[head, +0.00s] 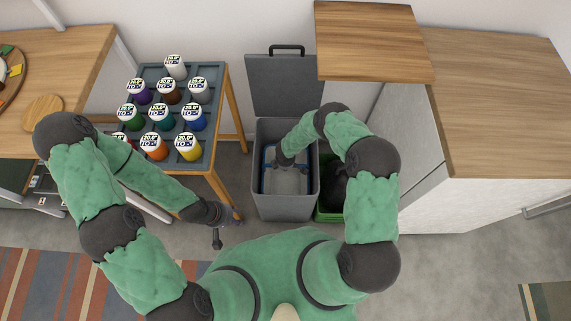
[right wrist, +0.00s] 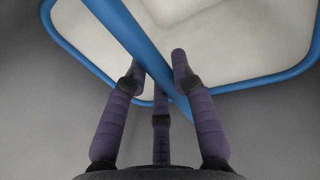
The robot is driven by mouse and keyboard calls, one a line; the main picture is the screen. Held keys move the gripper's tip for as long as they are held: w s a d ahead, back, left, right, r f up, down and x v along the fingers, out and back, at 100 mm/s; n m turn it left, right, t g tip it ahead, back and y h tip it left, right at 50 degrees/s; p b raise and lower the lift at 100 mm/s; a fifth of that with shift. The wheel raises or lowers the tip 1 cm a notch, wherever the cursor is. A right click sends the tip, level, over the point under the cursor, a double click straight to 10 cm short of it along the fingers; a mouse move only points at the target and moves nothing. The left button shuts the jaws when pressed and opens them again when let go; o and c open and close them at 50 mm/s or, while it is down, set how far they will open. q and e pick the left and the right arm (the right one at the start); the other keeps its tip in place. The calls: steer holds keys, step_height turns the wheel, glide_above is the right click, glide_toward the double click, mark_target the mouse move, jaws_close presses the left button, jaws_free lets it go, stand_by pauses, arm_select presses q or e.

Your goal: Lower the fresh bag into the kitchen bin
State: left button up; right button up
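The grey kitchen bin (head: 285,204) stands open on the floor, its lid raised at the back. The fresh bag (head: 287,183) is inside the bin opening, pale with a blue rim. In the right wrist view, the blue rim and a blue bar cross over the bag's pale inside (right wrist: 225,45). My right gripper (right wrist: 158,68) reaches down into the bin with its fingers closed around the blue bar; the head view mostly hides the fingertips. My left gripper (head: 227,225) is open and empty, low beside the rack's leg, left of the bin.
A green bin (head: 326,205) stands right of the grey bin, partly behind my right arm. A wooden-legged rack (head: 211,135) with several labelled paint jars is to the left. A wooden counter (head: 500,100) is at the right, with a raised board (head: 375,40) beside it.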

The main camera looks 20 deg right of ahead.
steer(key=o, duration=0.4)
steer(key=shift+s+a+r, duration=0.1)
steer(key=shift+s+r, duration=0.3)
steer(key=shift+r, duration=1.55)
steer(key=shift+s+a+r, duration=0.1)
steer(key=shift+s+r, duration=0.3)
steer(key=shift+r, duration=1.55)
steer(key=shift+s+a+r, duration=0.1)
steer(key=shift+s+r, duration=0.3)
steer(key=shift+r, duration=1.55)
